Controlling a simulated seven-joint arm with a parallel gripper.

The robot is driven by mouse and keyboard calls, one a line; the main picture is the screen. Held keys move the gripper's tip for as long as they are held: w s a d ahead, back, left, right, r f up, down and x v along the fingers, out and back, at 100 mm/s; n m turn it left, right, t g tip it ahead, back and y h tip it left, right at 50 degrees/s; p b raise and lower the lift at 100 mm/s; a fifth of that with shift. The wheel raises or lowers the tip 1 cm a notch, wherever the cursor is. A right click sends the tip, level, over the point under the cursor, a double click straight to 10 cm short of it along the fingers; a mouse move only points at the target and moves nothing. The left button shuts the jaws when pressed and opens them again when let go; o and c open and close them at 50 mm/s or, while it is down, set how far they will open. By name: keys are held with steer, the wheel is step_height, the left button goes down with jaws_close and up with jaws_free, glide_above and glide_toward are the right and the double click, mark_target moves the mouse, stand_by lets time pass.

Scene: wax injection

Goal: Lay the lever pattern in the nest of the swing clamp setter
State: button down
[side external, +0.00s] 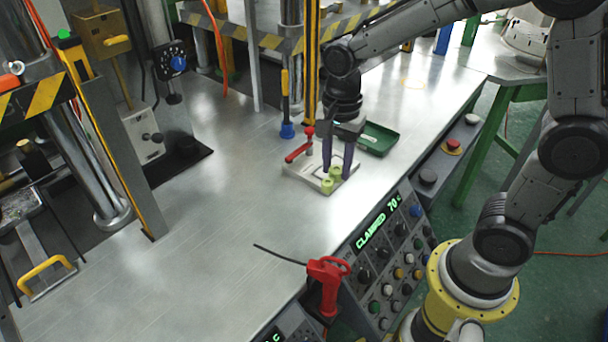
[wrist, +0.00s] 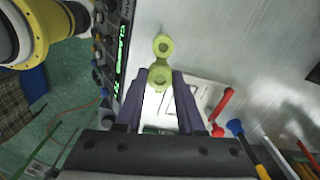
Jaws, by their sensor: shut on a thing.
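The lever pattern (wrist: 161,75) is yellow-green with ring-shaped ends, and it sits between the fingertips of my gripper (wrist: 160,80) in the wrist view. In the side view my gripper (side external: 337,165) is shut on it, low over the pale plate of the swing clamp setter (side external: 303,168), and the pattern's green rings (side external: 328,185) show at the plate's front right. I cannot tell whether the pattern touches the nest, which is hidden. The setter's red clamp lever (side external: 299,152) points to the left of my gripper; its red handle also shows in the wrist view (wrist: 222,104).
A dark green tray (side external: 379,139) lies behind my gripper to the right. A blue-based tool with a yellow handle (side external: 287,130) stands behind the setter. The control panel (side external: 385,260) runs along the front edge, near a red hand tool (side external: 326,285).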

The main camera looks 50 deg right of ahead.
steer(key=w+d+n, duration=0.3)
steer(key=w+n, duration=0.9)
steer(key=w, duration=0.2)
steer(key=s+d+r+m, duration=0.2)
steer(key=s+m, duration=0.5)
steer(key=s, duration=0.3)
steer(key=s+d+r+m, duration=0.2)
steer(key=s+m, duration=0.5)
steer(key=s, duration=0.3)
glide_toward(321, 163)
steer(key=s+f, duration=0.1)
steer(key=s, duration=0.1)
steer(key=s+f, duration=0.1)
steer(key=shift+s+d+f, duration=0.1)
steer(key=shift+s+f, duration=0.1)
steer(key=shift+s, duration=0.2)
steer(key=shift+w+f, duration=0.15)
steer(key=shift+f, duration=1.7)
